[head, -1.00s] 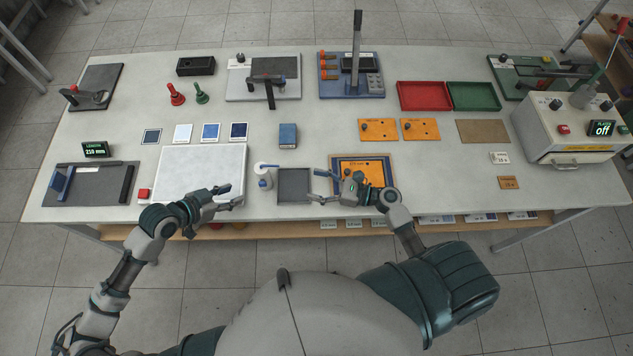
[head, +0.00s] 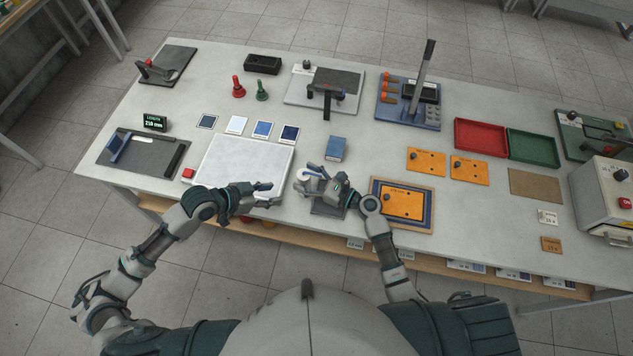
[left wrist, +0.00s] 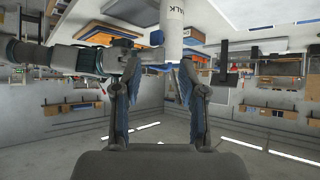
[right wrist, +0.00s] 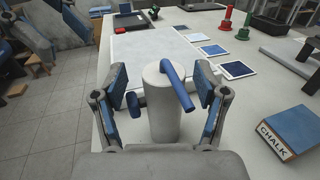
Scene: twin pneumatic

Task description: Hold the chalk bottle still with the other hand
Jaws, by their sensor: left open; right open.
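The chalk bottle (head: 305,175), white with a blue bent spout, stands upright on the table. In the right wrist view the bottle (right wrist: 163,108) is between the fingers of my right gripper (right wrist: 163,90), which is open, with gaps visible on both sides. In the head view my right gripper (head: 308,179) reaches the bottle from the right and partly hides it. My left gripper (head: 268,194) is open and empty to the bottle's left. In the left wrist view the bottle (left wrist: 173,18), with part of its CHALK lettering showing, is just beyond the left fingertips (left wrist: 158,65).
A grey tray (head: 326,209) lies under my right gripper. A white board (head: 240,165) lies behind my left gripper. A blue chalk box (head: 337,148) stands behind the bottle, and an orange plate in a blue frame (head: 402,203) lies to the right.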

